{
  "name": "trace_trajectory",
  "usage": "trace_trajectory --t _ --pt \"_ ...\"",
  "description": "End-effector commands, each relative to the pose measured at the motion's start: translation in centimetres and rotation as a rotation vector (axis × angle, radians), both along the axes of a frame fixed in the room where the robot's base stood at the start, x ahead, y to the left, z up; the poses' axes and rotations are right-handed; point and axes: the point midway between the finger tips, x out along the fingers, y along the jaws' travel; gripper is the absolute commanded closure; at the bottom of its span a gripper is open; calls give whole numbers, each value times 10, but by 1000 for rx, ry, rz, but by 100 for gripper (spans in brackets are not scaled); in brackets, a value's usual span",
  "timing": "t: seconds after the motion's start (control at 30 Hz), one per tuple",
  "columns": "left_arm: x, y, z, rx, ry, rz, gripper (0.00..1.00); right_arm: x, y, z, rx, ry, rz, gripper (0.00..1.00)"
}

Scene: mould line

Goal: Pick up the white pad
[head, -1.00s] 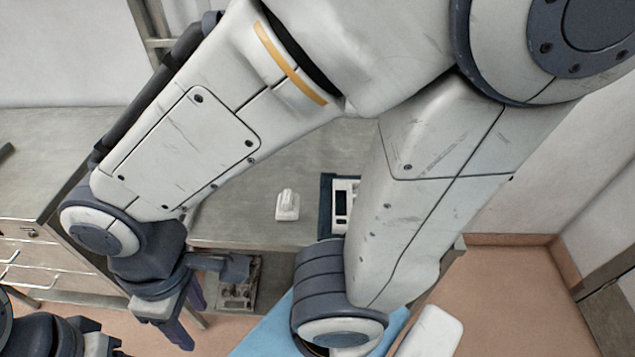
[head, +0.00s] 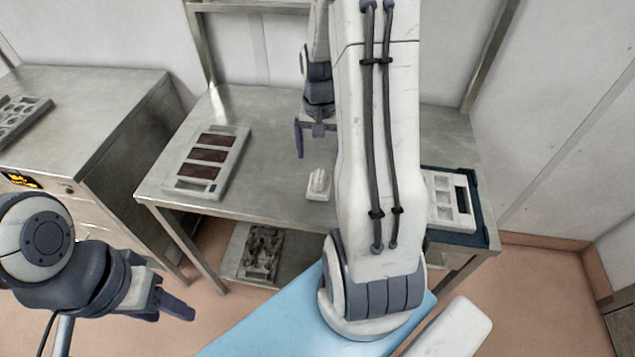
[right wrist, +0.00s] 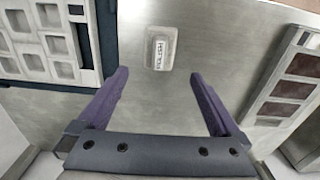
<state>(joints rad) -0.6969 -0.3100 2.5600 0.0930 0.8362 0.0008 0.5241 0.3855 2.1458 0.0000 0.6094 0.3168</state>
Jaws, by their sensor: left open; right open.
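The white pad (head: 319,185) lies on the steel table (head: 270,197) near its front edge, left of my right arm. In the right wrist view the pad (right wrist: 161,48) shows lettering that reads "POLISH", and it lies ahead of and between the purple fingers. My right gripper (right wrist: 158,100) is open and empty; in the head view it is behind the pad, partly hidden by my arm. My left gripper (head: 172,301) is at the lower left, well away from the table, and is open and empty.
A mould tray with brown cavities (head: 190,190) lies on the table left of the pad. A light mould tray (head: 435,200) sits on a dark blue mat (head: 478,208) at the right. A lower shelf holds a dark patterned tray (head: 262,252). Bare steel surrounds the pad.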

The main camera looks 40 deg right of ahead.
Motion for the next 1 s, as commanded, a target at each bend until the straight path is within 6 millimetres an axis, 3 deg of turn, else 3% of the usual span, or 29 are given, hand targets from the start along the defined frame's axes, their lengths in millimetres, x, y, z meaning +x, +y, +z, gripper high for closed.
trace_trajectory --t 0.2,0.47,0.73,1.0 --pt "0 0 5 0 0 0 48 -2 -1 -33 3 7 -9 0" --pt "0 0 9 0 0 0 48 -1 0 -54 2 3 -6 0" --pt "0 0 22 0 0 1 48 -4 4 -90 3 5 -5 0" --pt "0 0 23 0 0 1 48 -3 3 -103 0 0 -6 0"
